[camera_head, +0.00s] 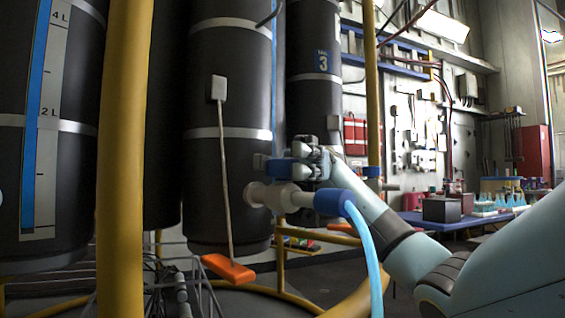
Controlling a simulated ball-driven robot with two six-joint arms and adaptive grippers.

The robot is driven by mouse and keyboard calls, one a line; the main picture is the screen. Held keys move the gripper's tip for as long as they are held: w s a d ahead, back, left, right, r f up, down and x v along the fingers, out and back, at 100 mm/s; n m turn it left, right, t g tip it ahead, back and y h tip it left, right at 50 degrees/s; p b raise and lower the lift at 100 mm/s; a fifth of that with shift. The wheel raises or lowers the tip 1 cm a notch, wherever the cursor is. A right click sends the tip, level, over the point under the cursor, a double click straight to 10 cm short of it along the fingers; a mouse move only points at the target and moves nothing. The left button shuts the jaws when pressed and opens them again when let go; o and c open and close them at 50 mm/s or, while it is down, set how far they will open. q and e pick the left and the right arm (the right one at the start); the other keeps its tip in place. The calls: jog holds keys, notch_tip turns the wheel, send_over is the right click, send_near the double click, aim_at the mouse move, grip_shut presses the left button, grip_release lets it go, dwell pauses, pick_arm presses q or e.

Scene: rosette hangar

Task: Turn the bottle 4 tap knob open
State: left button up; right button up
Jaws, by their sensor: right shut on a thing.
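A dark bottle (229,90) with grey bands hangs in the middle; no number shows on it. A pale tap body (270,195) sticks out to the right from its lower part. A blue knob (279,168) sits on top of the tap. My right gripper (304,162) comes from the right and is shut on the knob; its fingers partly hide it. A light-blue hose (372,255) hangs from the tap's blue end fitting (333,202). My left gripper is not in view.
A yellow post (122,160) stands left of the bottle, before another bottle with a litre scale (45,110). Bottle 3 (310,105) stands behind. An orange tag (228,268) hangs from a cord. A blue bench (460,222) with labware stands at right.

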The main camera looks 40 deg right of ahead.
jog(key=o, duration=1.3)
jog(key=shift+c, duration=0.2)
notch_tip(320, 180, up, 10)
jog(key=shift+r, duration=0.1)
